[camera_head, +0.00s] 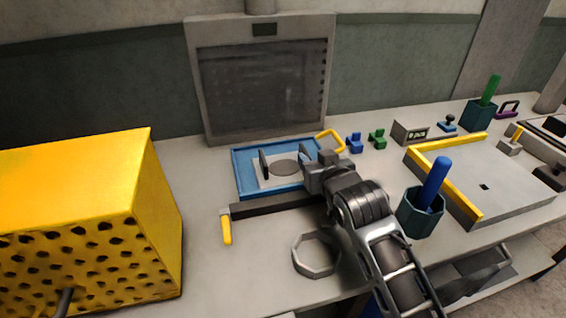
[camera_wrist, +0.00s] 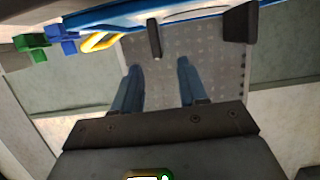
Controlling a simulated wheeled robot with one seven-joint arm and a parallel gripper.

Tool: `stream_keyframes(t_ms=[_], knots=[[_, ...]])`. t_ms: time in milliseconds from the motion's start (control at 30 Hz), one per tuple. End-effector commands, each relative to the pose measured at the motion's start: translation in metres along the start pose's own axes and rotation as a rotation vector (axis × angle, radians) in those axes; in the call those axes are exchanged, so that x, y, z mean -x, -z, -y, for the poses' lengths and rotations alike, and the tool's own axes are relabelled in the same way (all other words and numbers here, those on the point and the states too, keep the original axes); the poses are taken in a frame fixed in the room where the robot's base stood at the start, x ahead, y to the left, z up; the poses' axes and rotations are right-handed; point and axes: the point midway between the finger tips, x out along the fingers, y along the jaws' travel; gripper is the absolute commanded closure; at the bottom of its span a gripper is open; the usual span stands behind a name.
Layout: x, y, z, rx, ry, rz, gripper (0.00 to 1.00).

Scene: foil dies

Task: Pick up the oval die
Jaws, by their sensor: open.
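A blue tray (camera_head: 243,185) stands in front of the grey upright panel, holding a pale plate with a flat grey oval piece (camera_head: 285,167) on it. This looks like the oval die, though I cannot be sure. My gripper (camera_head: 314,168) is at the tray's right side, beside the oval, with nothing seen between its jaws. In the wrist view, which appears upside down, my gripper (camera_wrist: 159,64) has its two fingers apart, against the dotted panel. The blue tray edge (camera_wrist: 110,19) is at the top there. The oval is not clear in that view.
Dark upright posts (camera_wrist: 153,38) stand at the tray. A yellow loop (camera_head: 330,141), a blue block (camera_head: 355,143) and a green block (camera_head: 377,138) stand right of it. A yellow perforated box (camera_head: 85,215) fills the left. A grey ring (camera_head: 298,262) lies in front.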

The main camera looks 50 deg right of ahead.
Motion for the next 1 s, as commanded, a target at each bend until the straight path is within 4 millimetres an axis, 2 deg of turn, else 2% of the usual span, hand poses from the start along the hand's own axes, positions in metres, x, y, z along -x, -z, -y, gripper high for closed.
stream_keyframes(t_ms=[500,800,1000], knots=[[-0.061,-0.001,-0.001,0.000,0.000,0.000,0.57],[-0.066,-0.002,-0.001,0.000,0.000,0.000,0.57],[-0.066,-0.002,-0.001,0.000,0.000,0.000,0.76]])
